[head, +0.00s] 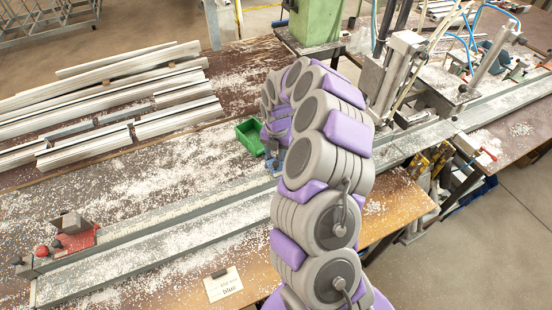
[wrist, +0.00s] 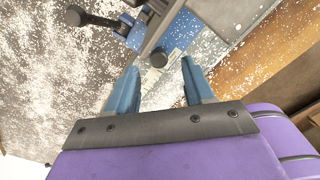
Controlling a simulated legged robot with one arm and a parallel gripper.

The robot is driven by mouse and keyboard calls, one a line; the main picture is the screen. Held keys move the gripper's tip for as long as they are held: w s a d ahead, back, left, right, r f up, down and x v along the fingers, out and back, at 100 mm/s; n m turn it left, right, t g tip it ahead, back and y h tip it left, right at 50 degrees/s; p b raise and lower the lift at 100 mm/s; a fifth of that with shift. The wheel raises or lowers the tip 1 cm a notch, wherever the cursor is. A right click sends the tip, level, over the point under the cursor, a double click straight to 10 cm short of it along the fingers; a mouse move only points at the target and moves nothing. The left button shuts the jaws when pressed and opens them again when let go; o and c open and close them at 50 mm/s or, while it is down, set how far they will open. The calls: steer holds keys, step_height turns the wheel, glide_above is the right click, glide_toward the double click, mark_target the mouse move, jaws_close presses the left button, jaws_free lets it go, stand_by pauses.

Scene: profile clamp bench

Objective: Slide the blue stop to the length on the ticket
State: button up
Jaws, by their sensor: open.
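In the wrist view, the blue stop (wrist: 181,31) is at the top, with a grey metal bar across it and dark round knobs. One knob (wrist: 158,58) appears between the fingertips of my gripper (wrist: 160,66). My gripper's two blue fingers are apart, with no visible grip on the stop. In the head view my arm hides most of the gripper and the stop; a small blue patch shows beside the arm, and I cannot tell which it is.
The long metal rail (head: 150,258) crosses the bench, strewn with white chips. A red stop (head: 78,240) sits at its left end. A green bin (head: 250,138) stands behind the rail. Metal profiles (head: 110,85) lie at the back left. A clamp machine (head: 397,70) stands right of my arm.

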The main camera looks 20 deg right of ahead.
step_height(320, 180, up, 13)
steer(key=d, duration=0.1)
steer(key=shift+p, duration=0.35)
steer(key=shift+d, duration=0.2)
